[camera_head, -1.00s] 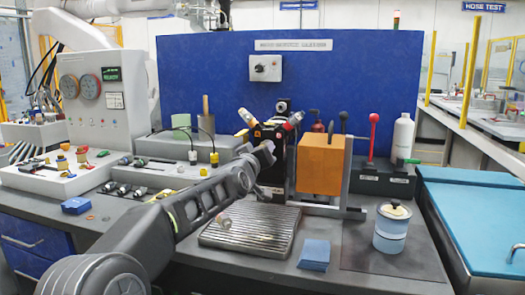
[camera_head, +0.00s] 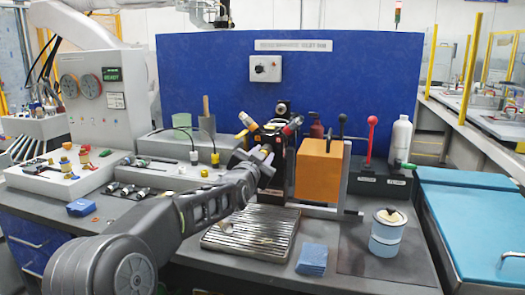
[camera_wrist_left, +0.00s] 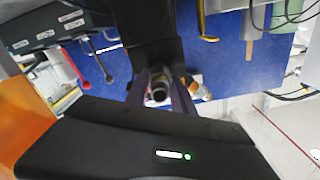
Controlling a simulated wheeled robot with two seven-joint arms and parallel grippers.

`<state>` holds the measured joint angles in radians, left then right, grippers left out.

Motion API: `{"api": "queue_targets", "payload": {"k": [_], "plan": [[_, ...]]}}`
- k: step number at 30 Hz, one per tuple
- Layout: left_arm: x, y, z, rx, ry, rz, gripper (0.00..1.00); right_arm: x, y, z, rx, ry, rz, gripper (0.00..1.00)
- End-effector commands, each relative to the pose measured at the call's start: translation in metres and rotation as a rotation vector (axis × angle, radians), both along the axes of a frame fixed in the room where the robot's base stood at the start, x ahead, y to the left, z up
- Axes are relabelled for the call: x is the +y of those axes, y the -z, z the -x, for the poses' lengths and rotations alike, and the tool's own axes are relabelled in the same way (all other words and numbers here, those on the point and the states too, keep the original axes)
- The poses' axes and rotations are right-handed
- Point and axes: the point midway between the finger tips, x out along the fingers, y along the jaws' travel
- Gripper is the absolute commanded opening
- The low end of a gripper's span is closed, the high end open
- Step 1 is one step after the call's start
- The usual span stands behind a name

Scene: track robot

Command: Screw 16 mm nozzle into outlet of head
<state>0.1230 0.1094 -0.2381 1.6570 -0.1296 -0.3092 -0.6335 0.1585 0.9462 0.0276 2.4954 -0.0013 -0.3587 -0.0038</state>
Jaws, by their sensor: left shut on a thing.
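The head is a black upright block (camera_head: 283,165) at the middle of the bench, with red and yellow-orange fittings near its top. My left gripper (camera_head: 268,158) is in front of this block and covers part of it. In the left wrist view my left gripper (camera_wrist_left: 160,95) is shut on a small dark round part with a ring-shaped end, likely the nozzle (camera_wrist_left: 159,93). The black block shows just beyond it in that view (camera_wrist_left: 150,55). I cannot tell whether the nozzle touches the outlet, which is hidden. My right gripper is not in view.
A ribbed metal tray (camera_head: 250,236) lies below the arm. An orange block (camera_head: 319,172) stands close at the right. A blue-white tin (camera_head: 388,235) and blue cloths (camera_head: 312,258) lie front right. A white tray of fittings (camera_head: 65,178) is at the left.

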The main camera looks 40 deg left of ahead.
Motion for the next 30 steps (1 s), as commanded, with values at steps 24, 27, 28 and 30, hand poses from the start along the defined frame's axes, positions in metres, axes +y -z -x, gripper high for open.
{"api": "queue_targets", "payload": {"k": [24, 27, 28, 30], "plan": [[-0.001, -0.003, -0.001, 0.159, 0.002, -0.452, 0.0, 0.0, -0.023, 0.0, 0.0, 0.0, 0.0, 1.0], [-0.001, -0.004, -0.001, 0.216, 0.002, -0.624, 0.0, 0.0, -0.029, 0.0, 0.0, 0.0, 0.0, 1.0], [-0.001, -0.004, -0.001, 0.235, 0.002, -0.677, 0.0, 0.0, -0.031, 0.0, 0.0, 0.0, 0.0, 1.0], [-0.001, -0.004, -0.001, 0.28, 0.002, -0.806, 0.0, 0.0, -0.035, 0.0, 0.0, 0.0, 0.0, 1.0]]}}
